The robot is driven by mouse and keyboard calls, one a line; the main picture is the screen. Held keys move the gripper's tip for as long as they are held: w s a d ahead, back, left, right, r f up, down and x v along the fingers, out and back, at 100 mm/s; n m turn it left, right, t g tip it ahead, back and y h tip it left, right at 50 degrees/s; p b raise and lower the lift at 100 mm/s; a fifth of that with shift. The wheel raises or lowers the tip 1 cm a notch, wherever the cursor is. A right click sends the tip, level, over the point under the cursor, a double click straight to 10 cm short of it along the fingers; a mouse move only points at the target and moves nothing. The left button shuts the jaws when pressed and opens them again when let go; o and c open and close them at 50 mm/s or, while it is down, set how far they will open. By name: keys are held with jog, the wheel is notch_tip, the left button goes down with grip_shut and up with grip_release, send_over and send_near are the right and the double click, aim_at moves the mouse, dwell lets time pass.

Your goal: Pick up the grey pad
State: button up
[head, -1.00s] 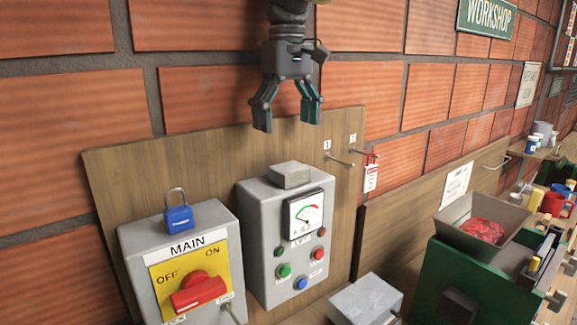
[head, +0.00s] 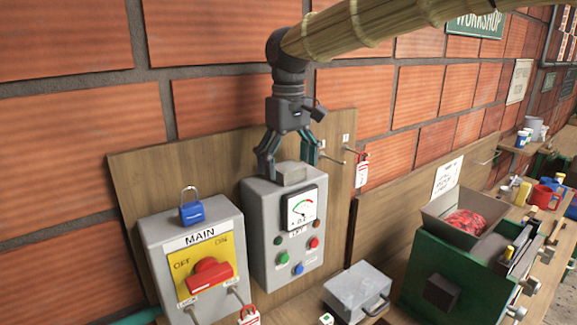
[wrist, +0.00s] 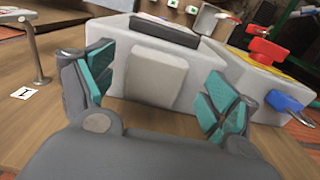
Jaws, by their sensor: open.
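The grey pad (head: 291,173) is a small block on top of the grey control box (head: 262,232) with the dial and buttons. It also shows in the wrist view (wrist: 156,80), centred between the fingers. My gripper (head: 287,172) points down just over the box top, its open fingers on either side of the pad. In the wrist view my gripper (wrist: 155,95) has teal finger pads with clear gaps between them and the grey pad. I cannot tell exactly how low the fingertips are beside the pad.
The MAIN switch box (head: 195,255) with a blue padlock (head: 192,212) stands to the left. Hooks and a red tag (head: 362,170) are on the wooden board to the right. A grey metal box (head: 357,289) and a green machine (head: 440,275) stand further right.

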jog(key=shift+w+a+f, duration=0.1)
jog(key=shift+w+f, duration=0.45)
jog(key=shift+w, duration=0.25)
jog(key=shift+c, duration=0.5)
jog(key=shift+w, duration=0.15)
jog(key=c, duration=0.3)
jog(key=shift+s, duration=0.2)
jog(key=c, duration=0.3)
jog(key=shift+s+r, duration=0.25)
jog(key=shift+s, duration=0.2)
jog(key=shift+c, duration=1.2)
jog(key=shift+w+f, duration=0.15)
jog(key=shift+w, duration=0.25)
jog(key=shift+s+r+b, duration=0.2)
jog(key=shift+r+b, duration=1.1)
jog(key=shift+r, duration=0.4)
jog(key=s+a+r+b, duration=0.1)
jog(key=s+b, duration=0.6)
jog(key=s, duration=0.9)
jog(key=shift+r, duration=0.35)
